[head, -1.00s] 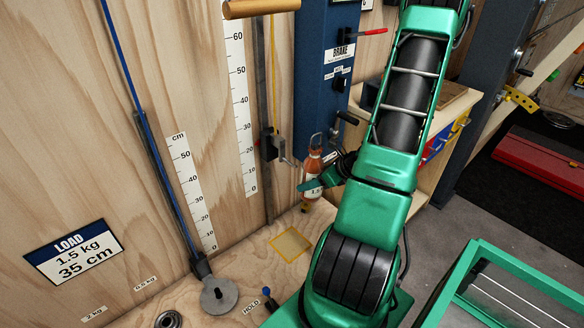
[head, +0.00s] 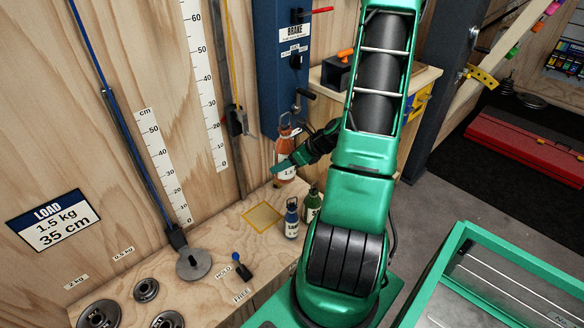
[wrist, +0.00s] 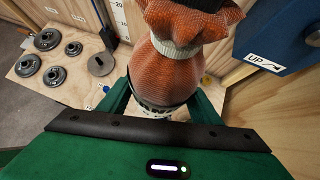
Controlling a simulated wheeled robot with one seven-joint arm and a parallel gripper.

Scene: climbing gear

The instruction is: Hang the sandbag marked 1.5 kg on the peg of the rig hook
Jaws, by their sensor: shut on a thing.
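The orange sandbag (head: 286,148) is held upright in my gripper (head: 285,166), above the wooden bench. Its white label is partly covered by a finger, so I cannot read the full marking. In the wrist view the orange sandbag (wrist: 178,68) fills the space between the green fingers, with a pale tie around its neck. The rig hook (head: 238,121) is a dark block with a small metal peg on the wooden wall. It is left of the bag, and a visible gap separates them.
A blue sandbag (head: 291,219) and a green sandbag (head: 313,206) stand on the bench beside a yellow-outlined square (head: 263,217). The blue brake column (head: 281,75) rises behind the held bag. Several disc weights (head: 146,290) lie front left.

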